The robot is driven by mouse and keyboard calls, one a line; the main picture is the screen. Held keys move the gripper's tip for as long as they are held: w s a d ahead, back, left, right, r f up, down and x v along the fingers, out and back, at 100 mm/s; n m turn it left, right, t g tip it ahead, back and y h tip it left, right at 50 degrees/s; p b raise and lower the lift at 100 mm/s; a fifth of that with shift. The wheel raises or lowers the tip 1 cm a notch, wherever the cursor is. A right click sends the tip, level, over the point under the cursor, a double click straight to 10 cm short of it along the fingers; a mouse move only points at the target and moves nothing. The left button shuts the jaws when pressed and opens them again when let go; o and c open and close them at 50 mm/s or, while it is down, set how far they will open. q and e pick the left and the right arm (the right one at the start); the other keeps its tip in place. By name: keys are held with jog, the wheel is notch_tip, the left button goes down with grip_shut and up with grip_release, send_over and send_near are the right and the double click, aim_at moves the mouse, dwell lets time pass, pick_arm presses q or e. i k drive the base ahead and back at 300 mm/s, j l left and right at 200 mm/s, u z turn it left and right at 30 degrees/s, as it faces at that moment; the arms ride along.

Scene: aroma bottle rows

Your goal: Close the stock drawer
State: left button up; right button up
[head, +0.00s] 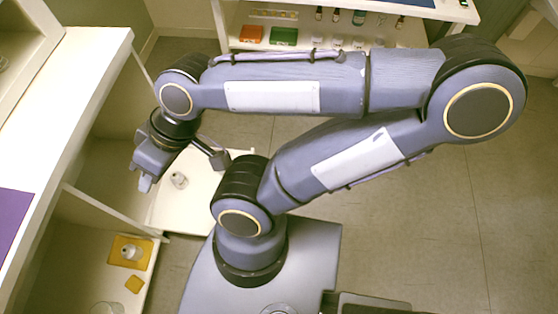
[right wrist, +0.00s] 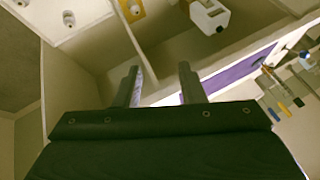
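The stock drawer (head: 185,212) is a pale, shallow drawer standing pulled out from the left counter in the head view. A small white bottle (head: 180,180) stands in it. My right gripper (head: 140,177) is beside the drawer's left part, close to the counter front. In the right wrist view, my right gripper (right wrist: 160,82) has its two dark fingers apart with nothing between them. A pale surface with small items (right wrist: 68,18), probably the drawer, shows at the upper left there. Contact with the drawer cannot be made out. My left gripper is not in view.
The left counter (head: 85,75) has a purple mat (head: 14,225). Below it, a lower compartment holds an orange tray (head: 118,243) with a white bottle. A back shelf (head: 330,30) holds red and green boxes and several bottles. The floor (head: 430,220) at the right is clear.

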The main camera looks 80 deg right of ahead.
aim_at(187, 211)
jog(key=k+j+z, duration=0.1)
jog(key=z, duration=0.35)
jog(key=k+z, duration=0.15)
jog(key=z, duration=0.3)
jog(key=k+z, duration=0.1)
jog(key=z, duration=0.4)
jog(key=k+z, duration=0.15)
jog(key=z, duration=0.3)
